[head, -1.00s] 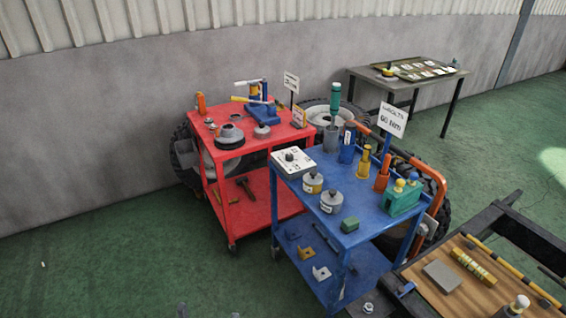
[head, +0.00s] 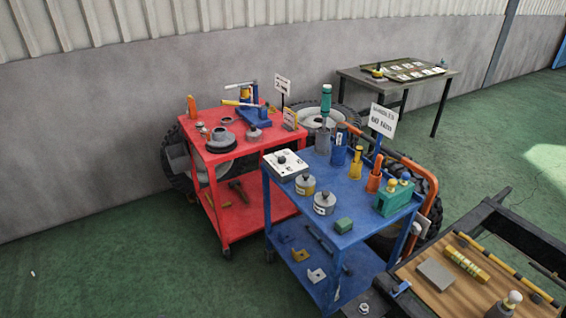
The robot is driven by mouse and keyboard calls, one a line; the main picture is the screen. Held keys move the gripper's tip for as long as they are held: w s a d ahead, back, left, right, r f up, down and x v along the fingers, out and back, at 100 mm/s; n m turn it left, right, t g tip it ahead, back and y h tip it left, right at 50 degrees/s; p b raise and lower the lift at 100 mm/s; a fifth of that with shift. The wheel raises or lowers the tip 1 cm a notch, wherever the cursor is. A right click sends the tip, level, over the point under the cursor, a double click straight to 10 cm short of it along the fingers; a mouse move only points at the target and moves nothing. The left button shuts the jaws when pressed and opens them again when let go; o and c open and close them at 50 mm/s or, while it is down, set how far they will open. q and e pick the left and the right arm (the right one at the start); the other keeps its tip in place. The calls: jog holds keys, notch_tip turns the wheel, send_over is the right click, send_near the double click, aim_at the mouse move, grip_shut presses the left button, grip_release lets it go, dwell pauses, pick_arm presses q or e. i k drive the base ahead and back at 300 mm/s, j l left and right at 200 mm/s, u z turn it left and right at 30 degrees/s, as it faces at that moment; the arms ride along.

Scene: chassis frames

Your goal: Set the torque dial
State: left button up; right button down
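The likely torque dial is a black knob on a white box (head: 285,164) with small markings. The box sits at the back left corner of the blue cart (head: 330,245). The markings are too small to read. A white sign (head: 383,120) on a post at the cart's right side has a line of lettering and "60 Nm" below it. Neither of my grippers shows in the head view.
A red cart (head: 232,202) stands left of the blue one. A wooden-topped bench (head: 450,292) is at front right.

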aim_at(281, 159)
jog(key=u, duration=0.3)
jog(key=i+l+u, duration=0.8)
jog(key=i+l, duration=0.2)
jog(key=l, duration=0.15)
jog(key=i+l, duration=0.25)
jog(key=l+u, duration=0.05)
jog(key=l, duration=0.05)
